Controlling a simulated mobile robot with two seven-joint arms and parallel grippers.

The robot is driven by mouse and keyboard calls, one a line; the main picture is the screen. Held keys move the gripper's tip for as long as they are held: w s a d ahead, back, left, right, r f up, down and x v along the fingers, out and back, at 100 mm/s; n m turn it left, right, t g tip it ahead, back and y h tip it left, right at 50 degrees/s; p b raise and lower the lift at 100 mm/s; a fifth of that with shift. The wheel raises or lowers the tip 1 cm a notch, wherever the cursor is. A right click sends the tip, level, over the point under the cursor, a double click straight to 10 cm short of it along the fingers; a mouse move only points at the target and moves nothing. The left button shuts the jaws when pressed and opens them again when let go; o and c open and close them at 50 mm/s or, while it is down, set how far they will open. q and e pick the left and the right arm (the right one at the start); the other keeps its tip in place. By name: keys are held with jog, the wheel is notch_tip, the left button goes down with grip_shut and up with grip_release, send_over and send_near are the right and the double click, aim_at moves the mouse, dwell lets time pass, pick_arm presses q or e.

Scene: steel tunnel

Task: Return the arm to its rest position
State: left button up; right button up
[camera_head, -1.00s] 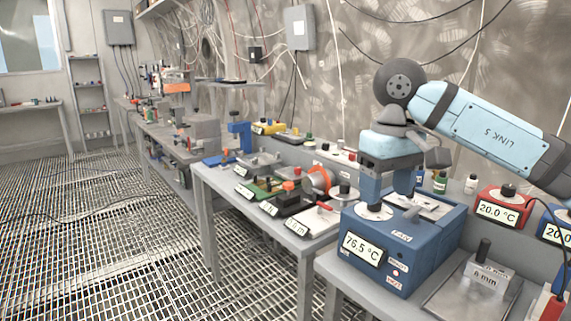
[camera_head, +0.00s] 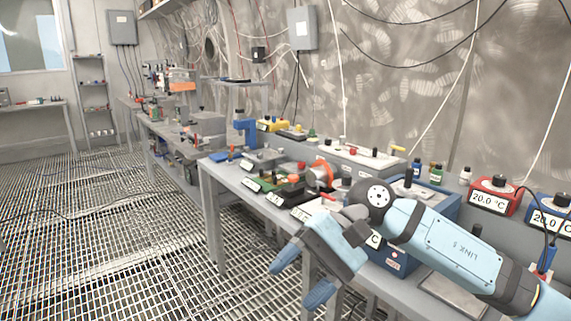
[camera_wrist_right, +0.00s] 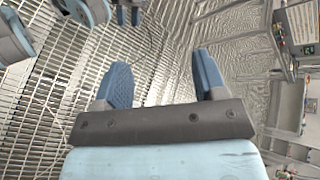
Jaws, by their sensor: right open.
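My right arm comes in from the right in the head view, its light blue link in front of the blue box device (camera_head: 438,201). My right gripper (camera_head: 297,281) hangs in front of the bench edge, over the grating floor, fingers pointing down and to the left. Its two blue fingers are apart with nothing between them. My left gripper does not show in the head view.
The bench (camera_head: 208,203) holds several small devices close behind my right gripper. A red box reading 20.0 °C (camera_head: 493,198) and a blue one (camera_head: 549,218) stand at the right.

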jog(key=s+a+m+y, duration=0.3)
jog(key=s+m+y, duration=0.1)
jog(key=m+y, duration=0.8)
jog(key=w+d+f+n+t+h, duration=0.2)
jog(key=d+f+n+t+h, duration=0.3)
jog(key=n+t, duration=0.95)
jog(key=w+d+f+n+t+h, duration=0.1)
jog(key=d+f+n+t+h, duration=0.35)
jog(key=f+n+t, duration=0.9)
jog(key=s+d+f+m+g+h, duration=0.8)
jog(key=s+d+f+m+g, duration=0.15)
jog(key=s+f+m, duration=0.35)
pick_arm(q)
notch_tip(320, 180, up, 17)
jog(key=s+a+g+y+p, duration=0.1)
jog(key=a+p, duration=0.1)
jog(key=p, duration=2.8)
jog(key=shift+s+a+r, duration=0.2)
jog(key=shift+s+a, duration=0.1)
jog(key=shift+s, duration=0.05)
pick_arm(e)
notch_tip(320, 180, up, 17)
jog(key=d+g+h, duration=0.1)
jog(key=shift+s+d+n, duration=0.3)
jog(key=shift+d, duration=0.1)
